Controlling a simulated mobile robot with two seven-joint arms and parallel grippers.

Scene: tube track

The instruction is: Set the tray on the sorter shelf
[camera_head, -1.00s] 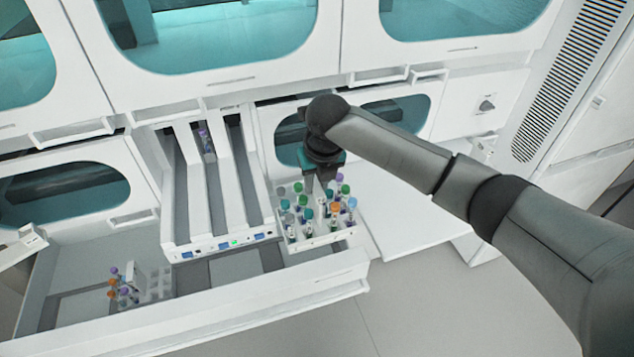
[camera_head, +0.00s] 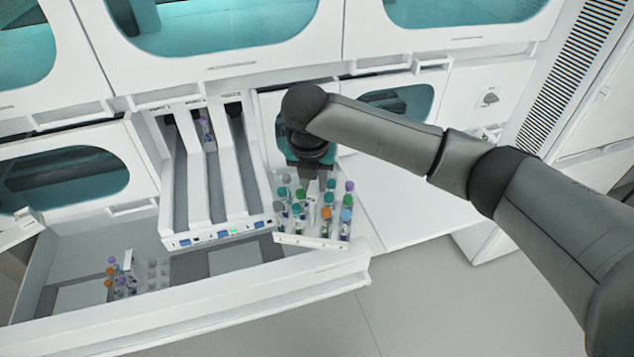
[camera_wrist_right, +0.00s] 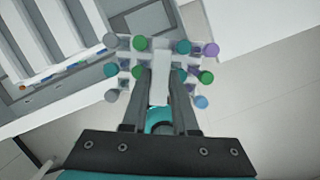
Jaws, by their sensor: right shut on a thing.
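The tray (camera_head: 311,242) is a white rack full of tubes with teal, green, purple, orange, grey and blue caps. My right gripper (camera_head: 314,180) is above it in the head view, its fingertips partly hidden by the wrist and tubes. In the right wrist view the right gripper (camera_wrist_right: 160,78) is shut on the white middle part of the tray (camera_wrist_right: 160,57), with caps on both sides. The sorter (camera_head: 222,236) is a white unit with dark lanes, just left of the tray. Whether the tray touches anything below cannot be told. My left gripper is not in view.
An open drawer (camera_head: 215,312) runs across the front; a small rack (camera_head: 158,274) and several capped tubes (camera_head: 121,283) are inside it. A bare white surface (camera_head: 400,215) lies right of the tray. Wall cabinets stand behind.

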